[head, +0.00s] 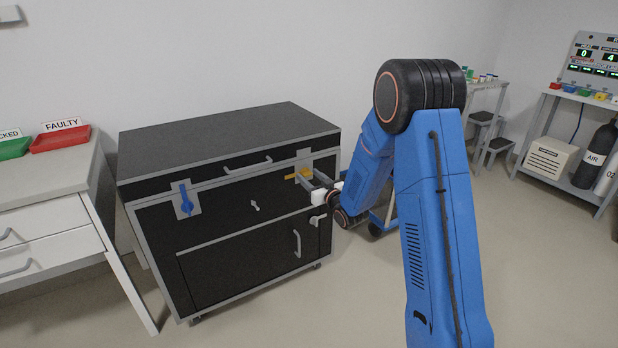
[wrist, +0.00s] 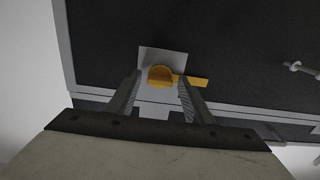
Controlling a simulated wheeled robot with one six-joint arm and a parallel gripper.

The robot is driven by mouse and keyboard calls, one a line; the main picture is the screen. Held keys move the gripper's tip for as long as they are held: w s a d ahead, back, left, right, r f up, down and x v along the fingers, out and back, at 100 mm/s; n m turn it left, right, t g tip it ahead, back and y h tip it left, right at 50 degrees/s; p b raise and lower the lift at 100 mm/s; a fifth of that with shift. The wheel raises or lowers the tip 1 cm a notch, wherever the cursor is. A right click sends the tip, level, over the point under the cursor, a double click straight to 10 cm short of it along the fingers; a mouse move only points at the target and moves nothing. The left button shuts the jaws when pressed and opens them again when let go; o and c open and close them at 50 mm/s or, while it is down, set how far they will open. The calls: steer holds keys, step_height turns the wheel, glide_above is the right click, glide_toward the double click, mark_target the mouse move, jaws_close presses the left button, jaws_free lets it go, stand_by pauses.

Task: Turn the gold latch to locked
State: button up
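The gold latch (head: 292,176) is on the right part of the black cabinet's front (head: 230,205), close under the lid. In the wrist view the gold latch (wrist: 160,75) has a round hub on a grey plate (wrist: 165,56) and a handle pointing right. My gripper (head: 305,179) is at the latch; in the wrist view its two fingers (wrist: 160,84) are spread apart, one on each side of the hub. The right finger is close to the handle; I cannot tell whether they touch. A blue latch (head: 186,200) on a similar plate is at the left, its handle upright.
A small key-like fitting (head: 255,206) and a door handle (head: 297,243) project from the cabinet front. A white drawer unit (head: 45,215) with red (head: 60,138) and green trays stands left. A shelf with gas cylinders (head: 596,155) stands far right. Floor in front is clear.

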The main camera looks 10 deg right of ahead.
jaws_close()
steer(key=shift+m, duration=0.4)
steer(key=m, duration=1.6)
steer(key=shift+f+m, duration=0.1)
steer(key=shift+m, duration=0.6)
steer(key=shift+o, duration=1.3)
jaws_free()
